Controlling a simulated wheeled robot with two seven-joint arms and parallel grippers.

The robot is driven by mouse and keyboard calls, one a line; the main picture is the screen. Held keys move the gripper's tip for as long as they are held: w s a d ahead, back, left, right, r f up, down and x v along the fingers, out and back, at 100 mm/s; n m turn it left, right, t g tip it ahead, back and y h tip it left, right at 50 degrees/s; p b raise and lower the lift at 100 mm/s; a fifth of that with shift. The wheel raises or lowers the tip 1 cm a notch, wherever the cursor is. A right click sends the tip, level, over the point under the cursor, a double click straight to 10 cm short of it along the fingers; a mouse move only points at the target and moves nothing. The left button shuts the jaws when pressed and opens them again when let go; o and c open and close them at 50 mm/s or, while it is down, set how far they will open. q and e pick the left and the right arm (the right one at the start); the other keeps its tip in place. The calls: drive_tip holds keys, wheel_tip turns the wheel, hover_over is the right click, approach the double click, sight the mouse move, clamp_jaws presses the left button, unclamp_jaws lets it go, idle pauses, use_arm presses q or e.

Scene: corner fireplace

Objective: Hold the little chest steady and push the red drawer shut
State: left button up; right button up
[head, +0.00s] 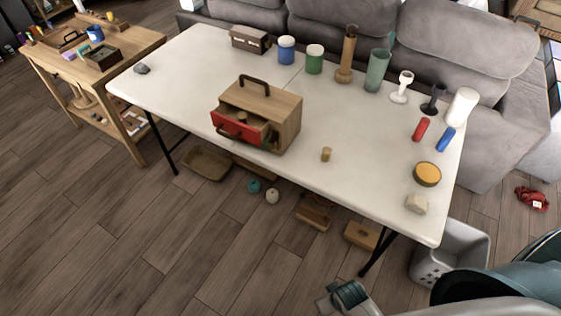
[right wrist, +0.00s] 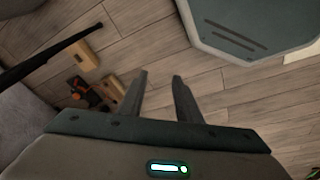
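The little chest (head: 276,110) is a light wooden box with a dark carrying handle on top, standing upright near the front edge of the white table. Its red drawer (head: 227,124) sticks out at the front left, with a dark handle on its face and a gap behind that shows the inside. My right gripper (right wrist: 160,78) is open and empty in the right wrist view, its two fingers apart above the wooden floor. It is low beside the table, well away from the chest. My left gripper is not in view.
The white table (head: 180,75) also carries jars, vases and candle holders at the back, red and blue cylinders, a round tin (head: 427,174) and a small cork-like piece (head: 326,154). Baskets and boxes lie underneath. A grey bin (head: 450,252) stands by the right corner; a sofa stands behind.

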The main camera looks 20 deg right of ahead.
drive_tip(key=w+a+r+n, duration=0.1)
drive_tip(key=w+r, duration=0.1)
drive_tip(key=r, duration=0.8)
drive_tip(key=w+a+r, duration=0.1)
drive_tip(key=a+r, duration=0.1)
drive_tip(key=r, duration=0.8)
drive_tip(key=w+a+r+n+g+y+p, duration=0.2)
drive_tip(key=w+a+r+n+y, duration=0.1)
drive_tip(key=w+a+n, duration=0.55)
drive_tip(key=w+a+r+n+g+y+p, duration=0.1)
drive_tip(key=w+a+r+n+y+p, duration=0.3)
drive_tip(key=w+a, duration=0.75)
drive_tip(key=w+d+r+n+g+h, duration=0.1)
drive_tip(key=w+d+r+n, duration=0.1)
drive_tip(key=w+r, duration=0.6)
drive_tip(key=w+d+r+n+g+h, duration=0.1)
drive_tip(key=w+d+r+n, duration=0.1)
drive_tip(key=w+r+n, duration=0.3)
drive_tip(key=w+r, duration=0.3)
drive_tip(key=w, duration=0.3)
drive_tip(key=shift+w+d, duration=0.15)
drive_tip(key=shift+w, duration=0.15)
drive_tip(key=shift+d, duration=0.1)
